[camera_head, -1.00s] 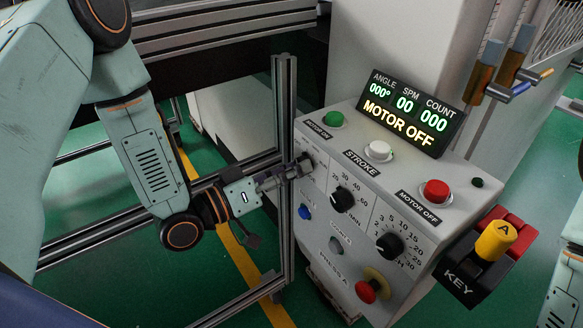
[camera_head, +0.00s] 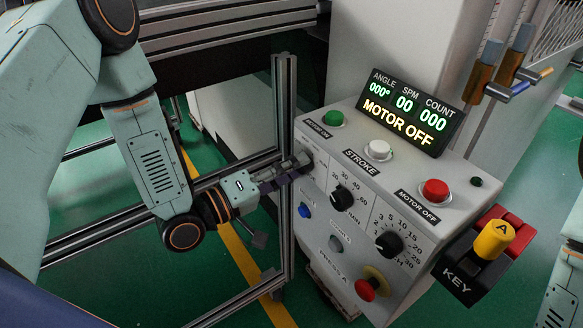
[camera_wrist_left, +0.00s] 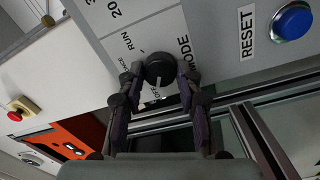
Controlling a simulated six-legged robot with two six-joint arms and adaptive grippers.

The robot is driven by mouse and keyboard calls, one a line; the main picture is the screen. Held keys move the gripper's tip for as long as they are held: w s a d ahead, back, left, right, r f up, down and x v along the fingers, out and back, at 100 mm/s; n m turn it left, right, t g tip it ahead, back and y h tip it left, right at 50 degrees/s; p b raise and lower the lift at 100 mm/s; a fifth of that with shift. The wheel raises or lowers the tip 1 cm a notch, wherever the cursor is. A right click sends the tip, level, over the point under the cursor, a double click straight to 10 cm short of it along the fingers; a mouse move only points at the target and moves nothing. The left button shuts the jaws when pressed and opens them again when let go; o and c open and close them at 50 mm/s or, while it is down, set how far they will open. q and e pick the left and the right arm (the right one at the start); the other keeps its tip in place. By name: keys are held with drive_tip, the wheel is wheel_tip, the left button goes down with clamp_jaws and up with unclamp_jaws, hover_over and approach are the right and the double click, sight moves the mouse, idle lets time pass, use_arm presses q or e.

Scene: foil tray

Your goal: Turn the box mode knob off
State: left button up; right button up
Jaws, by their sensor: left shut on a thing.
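The mode knob (camera_wrist_left: 160,68) is a small black round knob on the box's light grey front panel, with MODE, RUN, ONCE and OFF printed around it. In the left wrist view a pale pointer mark on its lower side faces the OFF label (camera_wrist_left: 153,94). My left gripper (camera_wrist_left: 161,80) is shut on the knob, one dark finger on each side. In the head view my left gripper (camera_head: 303,161) reaches the upper left of the control box (camera_head: 357,192) and hides the knob. My right gripper is out of view.
The display (camera_head: 411,112) reads MOTOR OFF. A metal post (camera_head: 285,170) stands close beside my left gripper. Other knobs, a blue button (camera_head: 304,211) and a red stop button (camera_head: 372,287) are on the panel. A key switch (camera_head: 487,258) sticks out at right.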

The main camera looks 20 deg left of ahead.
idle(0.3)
use_arm(q)
drive_tip(key=o, duration=1.2)
drive_tip(key=shift+c, duration=0.2)
drive_tip(key=v, duration=1.1)
drive_tip(key=shift+s+a, duration=0.25)
drive_tip(key=shift+s, duration=0.15)
idle(0.5)
